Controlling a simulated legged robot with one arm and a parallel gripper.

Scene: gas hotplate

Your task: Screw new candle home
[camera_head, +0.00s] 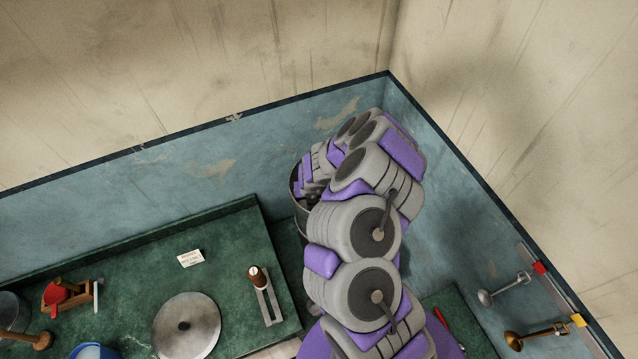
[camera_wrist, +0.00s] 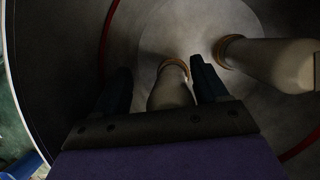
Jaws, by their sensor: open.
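My gripper (camera_wrist: 161,68) is open, with its two dark fingers pointing down into a round grey metal vessel (camera_wrist: 150,30). A pale candle (camera_wrist: 170,92) with an orange-brown ring at its far end stands between the fingers, with a gap on the left; contact on the right cannot be told. A second pale candle (camera_wrist: 275,63) with a similar ring lies to the right of the fingers. In the head view my arm reaches into the tall grey vessel (camera_head: 296,190) in the corner and hides my gripper and both candles.
A green counter (camera_head: 225,235) carries a steel lid (camera_head: 187,328), a slotted metal piece with a brown knob (camera_head: 257,279), a paper card (camera_head: 190,258), a red item (camera_head: 56,293) and a blue basin (camera_head: 95,351). Metal fittings (camera_head: 505,290) stick out from the right wall. Walls stand close behind the vessel.

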